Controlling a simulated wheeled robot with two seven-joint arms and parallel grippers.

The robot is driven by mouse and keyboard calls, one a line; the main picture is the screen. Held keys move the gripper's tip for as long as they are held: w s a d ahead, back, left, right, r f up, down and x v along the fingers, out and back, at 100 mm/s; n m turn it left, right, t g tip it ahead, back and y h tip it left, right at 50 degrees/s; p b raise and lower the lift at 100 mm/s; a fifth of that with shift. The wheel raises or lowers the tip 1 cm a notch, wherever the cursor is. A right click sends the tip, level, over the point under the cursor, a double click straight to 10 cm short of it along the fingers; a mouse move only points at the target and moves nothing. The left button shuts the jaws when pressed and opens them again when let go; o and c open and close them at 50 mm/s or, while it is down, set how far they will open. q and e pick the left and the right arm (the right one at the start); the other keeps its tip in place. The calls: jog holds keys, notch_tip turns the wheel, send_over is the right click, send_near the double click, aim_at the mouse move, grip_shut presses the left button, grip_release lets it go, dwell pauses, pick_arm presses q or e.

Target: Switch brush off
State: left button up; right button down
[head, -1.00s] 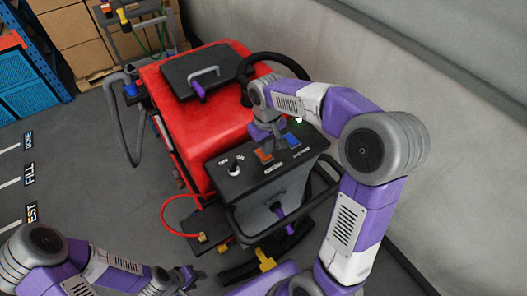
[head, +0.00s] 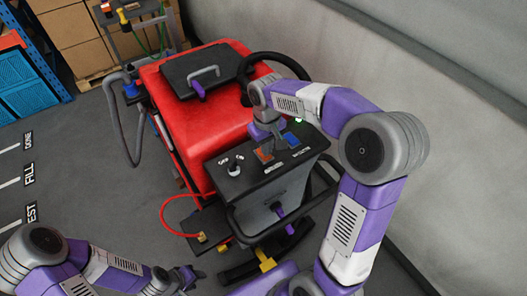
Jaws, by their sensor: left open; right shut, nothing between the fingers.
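The red scrubber (head: 200,128) stands in the middle of the head view. Its black control panel (head: 238,184) carries an orange switch (head: 264,155), a blue switch (head: 293,141) and a dark knob (head: 234,169) at the left. The labels by the switches are too small to read. My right gripper (head: 281,144) is shut and empty, pointing down at the panel between the orange and blue switches, close to the blue one. I cannot tell whether it touches it. My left gripper (head: 190,276) is open and empty, low over the floor at lower left.
A black lid (head: 178,76) with a grey handle tops the scrubber. A black handlebar (head: 325,185) rounds the panel's near side. A red hose (head: 166,214) loops at left. A pale wall (head: 450,130) closes the right side.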

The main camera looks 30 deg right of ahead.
jog(key=shift+f+b, duration=0.55)
jog(key=shift+f, duration=0.3)
jog(key=shift+s, duration=0.1)
jog(key=shift+r+p, duration=0.75)
jog(key=shift+r, duration=0.05)
notch_tip(320, 180, up, 6)
jog(key=p, duration=0.4)
jog(key=shift+f+p, duration=0.2)
jog(key=shift+p, duration=0.2)
